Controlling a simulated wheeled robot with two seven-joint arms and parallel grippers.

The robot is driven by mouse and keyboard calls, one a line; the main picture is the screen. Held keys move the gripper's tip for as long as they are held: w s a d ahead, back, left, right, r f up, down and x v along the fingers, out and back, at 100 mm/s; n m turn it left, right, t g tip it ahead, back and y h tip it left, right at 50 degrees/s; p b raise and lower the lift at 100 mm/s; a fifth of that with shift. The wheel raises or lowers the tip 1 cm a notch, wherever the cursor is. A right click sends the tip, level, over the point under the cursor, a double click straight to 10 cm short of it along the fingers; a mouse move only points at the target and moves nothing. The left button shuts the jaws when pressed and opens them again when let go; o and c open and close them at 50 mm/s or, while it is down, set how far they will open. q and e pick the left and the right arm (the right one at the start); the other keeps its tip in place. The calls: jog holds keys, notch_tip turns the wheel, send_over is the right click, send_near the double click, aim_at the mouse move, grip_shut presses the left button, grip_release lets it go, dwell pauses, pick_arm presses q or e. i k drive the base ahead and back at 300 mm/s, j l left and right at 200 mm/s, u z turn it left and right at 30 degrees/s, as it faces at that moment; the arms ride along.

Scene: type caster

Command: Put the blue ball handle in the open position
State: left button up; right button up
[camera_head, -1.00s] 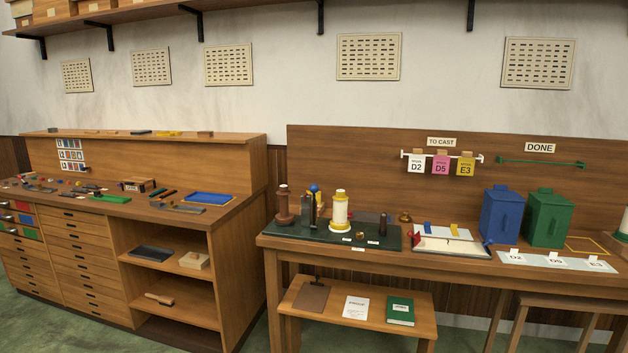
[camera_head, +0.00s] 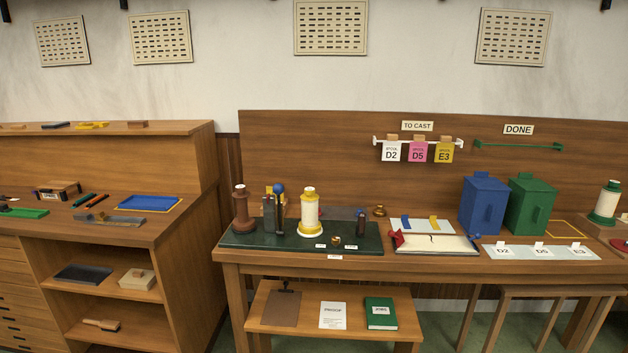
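A small blue ball (camera_head: 279,188) shows at the top of a dark upright device (camera_head: 269,210) with a yellow part behind it. The device stands on a dark green mat (camera_head: 375,240) on the right-hand bench. The ball's handle stem is too small to make out clearly, and I cannot tell its position. Neither of my grippers is in view.
A brown spool (camera_head: 241,208) stands left of the device and a white-and-yellow spool (camera_head: 309,210) right of it. A blue box (camera_head: 484,205) and a green box (camera_head: 530,203) stand farther right. A low shelf (camera_head: 262,310) sits below the bench.

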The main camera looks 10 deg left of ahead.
aim_at(277, 188)
jog(key=i+j+z, duration=0.7)
jog(key=j+z, duration=0.15)
jog(key=j, duration=0.35)
jog(key=i+j+z, duration=0.2)
jog(key=j+z, duration=0.25)
jog(key=j, duration=0.3)
jog(key=j+z, duration=0.4)
jog(key=j, duration=0.35)
jog(key=j+z, duration=0.45)
jog(key=j, duration=0.4)
